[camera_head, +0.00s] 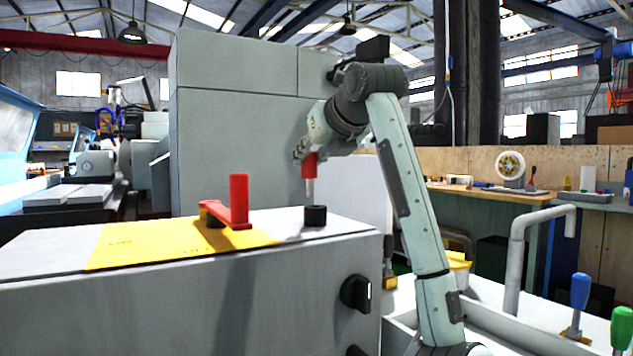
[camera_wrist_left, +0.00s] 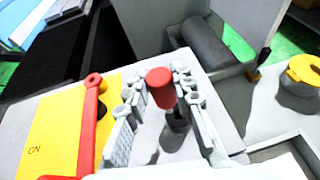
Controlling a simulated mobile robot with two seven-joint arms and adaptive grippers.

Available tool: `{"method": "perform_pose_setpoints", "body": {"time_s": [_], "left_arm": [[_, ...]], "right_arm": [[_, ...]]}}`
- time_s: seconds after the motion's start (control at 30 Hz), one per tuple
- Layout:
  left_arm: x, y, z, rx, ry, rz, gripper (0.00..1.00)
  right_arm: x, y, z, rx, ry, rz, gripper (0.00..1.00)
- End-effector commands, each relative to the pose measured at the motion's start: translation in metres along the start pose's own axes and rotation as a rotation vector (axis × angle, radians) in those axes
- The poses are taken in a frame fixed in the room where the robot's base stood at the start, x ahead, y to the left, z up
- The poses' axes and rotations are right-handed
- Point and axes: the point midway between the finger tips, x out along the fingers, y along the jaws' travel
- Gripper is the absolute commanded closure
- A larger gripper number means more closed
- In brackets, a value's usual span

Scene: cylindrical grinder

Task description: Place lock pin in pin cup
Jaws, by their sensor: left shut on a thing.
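The lock pin has a red head (camera_head: 309,166) and a grey metal shaft, and stands about upright. My left gripper (camera_head: 302,154) is shut on its red head, which also shows between the fingers in the left wrist view (camera_wrist_left: 160,86). The black round pin cup (camera_head: 315,216) sits on top of the grey machine housing, directly below the pin. In the wrist view, the dark cup (camera_wrist_left: 177,130) is partly hidden. My right gripper is not in view.
A red lever (camera_head: 238,203) stands on the yellow plate (camera_head: 150,245) to the left of the cup. A tall grey cabinet (camera_head: 235,140) rises behind. Black knobs (camera_head: 356,293) are on the housing's front. The housing top around the cup is clear.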

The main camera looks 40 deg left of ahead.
Motion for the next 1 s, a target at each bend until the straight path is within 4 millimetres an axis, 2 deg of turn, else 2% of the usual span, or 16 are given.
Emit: {"method": "perform_pose_setpoints", "body": {"time_s": [0.13, 0.47, 0.77, 1.0], "left_arm": [[0.004, -0.012, -0.006, 0.0, -0.002, 0.001, 1.0], [0.019, -0.013, -0.042, 0.0, -0.002, 0.003, 1.0], [0.02, -0.013, -0.043, -0.002, -0.002, 0.001, 1.0], [0.02, -0.013, -0.045, -0.002, -0.002, 0.001, 1.0]], "right_arm": [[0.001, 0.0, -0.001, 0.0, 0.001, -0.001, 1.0], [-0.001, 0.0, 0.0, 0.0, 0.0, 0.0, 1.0], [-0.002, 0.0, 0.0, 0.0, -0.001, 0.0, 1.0], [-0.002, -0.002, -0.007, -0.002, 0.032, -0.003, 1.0]]}}
